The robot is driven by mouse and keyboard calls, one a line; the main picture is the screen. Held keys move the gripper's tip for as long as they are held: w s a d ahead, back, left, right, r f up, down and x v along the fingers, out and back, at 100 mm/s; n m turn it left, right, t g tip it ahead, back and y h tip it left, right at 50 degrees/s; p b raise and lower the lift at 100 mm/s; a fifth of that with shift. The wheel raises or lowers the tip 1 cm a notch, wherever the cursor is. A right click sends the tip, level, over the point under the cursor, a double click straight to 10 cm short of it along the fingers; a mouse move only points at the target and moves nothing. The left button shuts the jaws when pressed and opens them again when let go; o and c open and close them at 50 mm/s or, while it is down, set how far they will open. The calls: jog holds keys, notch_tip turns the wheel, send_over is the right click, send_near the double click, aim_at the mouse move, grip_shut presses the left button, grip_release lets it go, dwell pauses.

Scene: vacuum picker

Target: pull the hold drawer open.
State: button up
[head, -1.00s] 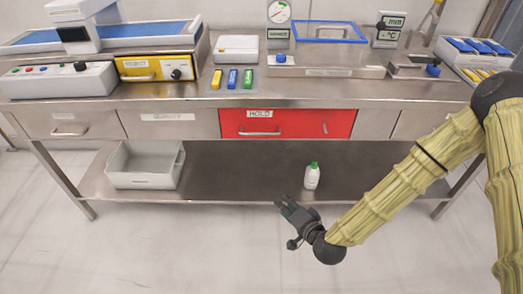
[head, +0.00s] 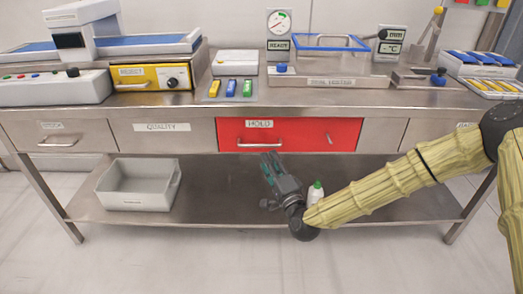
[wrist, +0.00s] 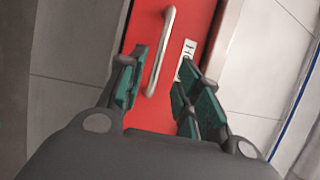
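The hold drawer (head: 300,133) is the red front in the middle of the bench, with a white HOLD label (head: 259,124) at its top. It looks shut. Its silver bar handle (head: 260,145) runs across the left part of the front. My gripper (head: 270,164) is just below the handle in the head view, its fingers pointing up toward it. In the wrist view the handle (wrist: 160,52) shows tilted, ahead of and between the open green-padded fingers (wrist: 158,88). The fingers look empty. I cannot tell how far they are from the handle.
The drawer marked QUALITY (head: 163,138) is to the left. A grey bin (head: 138,186) and a white bottle with a green cap (head: 315,192) stand on the lower shelf (head: 225,204), the bottle partly behind my arm. The floor in front is clear.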

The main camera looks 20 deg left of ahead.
aim_at(262, 149)
jog(key=shift+x, duration=3.5)
